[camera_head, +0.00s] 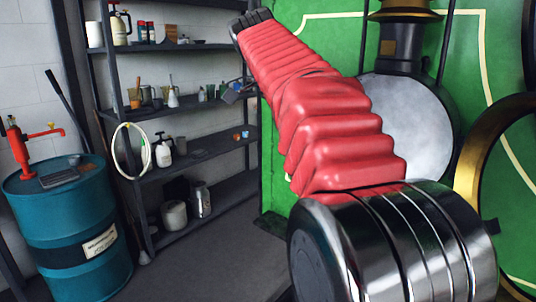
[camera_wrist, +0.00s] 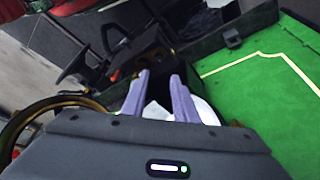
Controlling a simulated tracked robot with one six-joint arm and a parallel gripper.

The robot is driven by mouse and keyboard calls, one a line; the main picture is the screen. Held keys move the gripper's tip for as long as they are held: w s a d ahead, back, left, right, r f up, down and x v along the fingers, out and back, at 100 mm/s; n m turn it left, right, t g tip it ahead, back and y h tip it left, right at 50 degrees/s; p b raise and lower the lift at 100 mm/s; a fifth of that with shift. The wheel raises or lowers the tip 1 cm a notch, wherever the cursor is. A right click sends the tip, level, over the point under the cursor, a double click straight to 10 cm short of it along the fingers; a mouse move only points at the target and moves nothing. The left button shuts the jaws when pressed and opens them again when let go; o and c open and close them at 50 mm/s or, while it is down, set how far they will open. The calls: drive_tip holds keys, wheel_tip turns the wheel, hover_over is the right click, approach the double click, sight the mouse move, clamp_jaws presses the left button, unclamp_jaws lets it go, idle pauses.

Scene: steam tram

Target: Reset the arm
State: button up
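My gripper (camera_wrist: 159,75) shows in the wrist view as two parted purple-grey fingers. A gap lies between them. Pale shapes show behind and between the fingers, and I see nothing clearly held. In the head view my red ribbed arm rises from the lower right to the upper left, in front of the shelves and the green wall. I cannot make out the gripper surely in that view.
A blue barrel (camera_head: 75,225) with a red hand pump (camera_head: 22,145) stands at left. A dark shelf rack (camera_head: 190,165) holds bottles, jars and pots. The green tram wall (camera_head: 325,40) is at right, with a round grey-white boiler front (camera_head: 440,110) and brass rings. Floor between is clear.

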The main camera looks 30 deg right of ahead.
drive_tip(key=w+a+f+n+t+y, duration=0.1)
drive_tip(key=w+a+f+n+t, duration=0.1)
drive_tip(key=f+n, duration=0.45)
drive_tip(key=w+a+f+n+t, duration=0.1)
drive_tip(key=w+a+f+n, duration=0.15)
drive_tip(key=f+n, duration=0.4)
drive_tip(key=s+a+f+n+t+y, duration=0.3)
drive_tip(key=s+a+f+n, duration=0.7)
drive_tip(key=s+a, duration=0.6)
wheel_tip(320, 180, down, 2)
drive_tip(key=shift+s+a+f+t, duration=0.1)
drive_tip(key=shift+s+a+t, duration=0.2)
drive_tip(key=shift+s+t, duration=0.35)
